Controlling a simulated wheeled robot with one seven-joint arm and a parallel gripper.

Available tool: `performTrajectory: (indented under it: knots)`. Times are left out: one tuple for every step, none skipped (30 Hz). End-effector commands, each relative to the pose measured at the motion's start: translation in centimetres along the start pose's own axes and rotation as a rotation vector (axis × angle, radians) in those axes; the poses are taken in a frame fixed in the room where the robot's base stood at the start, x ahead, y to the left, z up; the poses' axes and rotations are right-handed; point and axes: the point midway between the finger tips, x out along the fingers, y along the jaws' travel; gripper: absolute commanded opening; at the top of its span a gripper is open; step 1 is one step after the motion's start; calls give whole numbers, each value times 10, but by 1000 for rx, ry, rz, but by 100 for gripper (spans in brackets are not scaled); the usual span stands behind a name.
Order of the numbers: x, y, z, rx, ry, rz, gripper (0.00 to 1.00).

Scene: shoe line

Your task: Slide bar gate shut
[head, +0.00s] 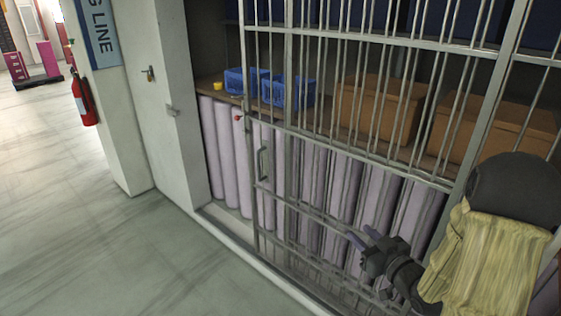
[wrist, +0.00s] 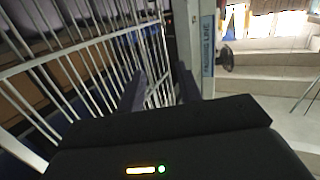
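The grey bar gate (head: 340,151) stands across the front of a storage bay. Its leading upright, with a vertical handle (head: 262,163), is apart from the white post on the left, leaving a gap. My gripper (head: 365,238) is low in front of the bars, right of the handle and apart from it. In the wrist view the two dark fingers of my gripper (wrist: 161,90) are spread with no object seen held between them. The gate bars also show on the left of the wrist view (wrist: 80,47). Whether a finger touches a bar is unclear.
Behind the bars are lilac rolls (head: 228,150), blue baskets (head: 288,92) and brown boxes (head: 385,108). A red extinguisher (head: 84,98) hangs farther left. The floor (head: 110,250) in front is clear.

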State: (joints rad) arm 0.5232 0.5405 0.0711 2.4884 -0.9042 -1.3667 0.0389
Motion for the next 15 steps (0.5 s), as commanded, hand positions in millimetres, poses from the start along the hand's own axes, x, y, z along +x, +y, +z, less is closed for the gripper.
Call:
performTrajectory:
  knots:
    - [3, -2, 2, -15, -48, 15, 35]
    - [5, -2, 5, -22, -84, 29, 35]
    - [6, -2, 9, -29, -135, 49, 35]
    - [6, -2, 12, -35, -176, 66, 35]
    - [6, -2, 15, -39, -218, 84, 35]
    - [5, -2, 19, -42, -274, 108, 35]
    - [4, -2, 22, -43, -315, 127, 35]
    - [2, -3, 24, -43, -355, 144, 35]
    - [-1, -4, 28, -40, -409, 168, 35]
    - [-4, -4, 30, -36, -448, 186, 35]
    - [-7, -6, 32, -31, -488, 202, 35]
    - [-12, -8, 34, -21, -539, 224, 35]
    - [-16, -10, 37, -13, -578, 239, 35]
    - [-21, -13, 38, -3, -616, 254, 35]
    - [-27, -17, 40, 12, -666, 272, 35]
